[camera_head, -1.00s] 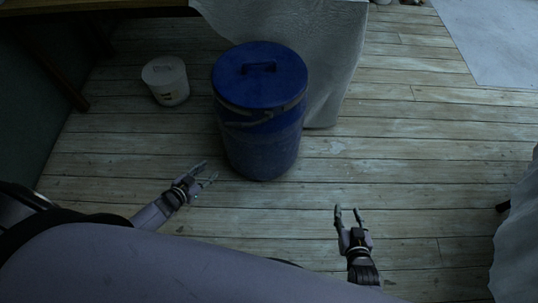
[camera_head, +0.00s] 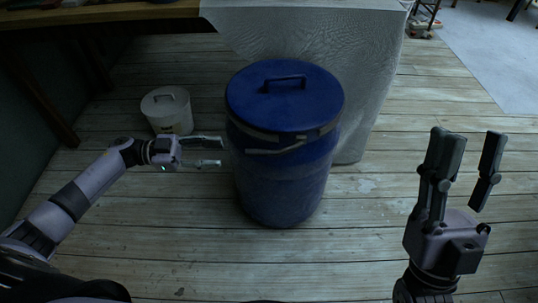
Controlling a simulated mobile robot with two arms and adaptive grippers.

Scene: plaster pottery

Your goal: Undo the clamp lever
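A blue barrel (camera_head: 283,185) with a blue lid (camera_head: 284,92) and a lid handle stands upright on the floor in the head view. A grey clamp band runs around it just under the lid, and its lever (camera_head: 277,148) shows at the front. My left gripper (camera_head: 222,152) is open, beside the barrel's left side at about the lever's height in the picture; I cannot tell whether it touches. My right gripper (camera_head: 474,160) is open and empty, raised to the right of the barrel, with its fingers pointing up in the picture.
A small white lidded bucket (camera_head: 167,110) stands left of the barrel. A cloth-draped table (camera_head: 372,70) is right behind it, and a wooden table edge (camera_head: 120,14) crosses the top left. The plank floor (camera_head: 365,235) in front is clear.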

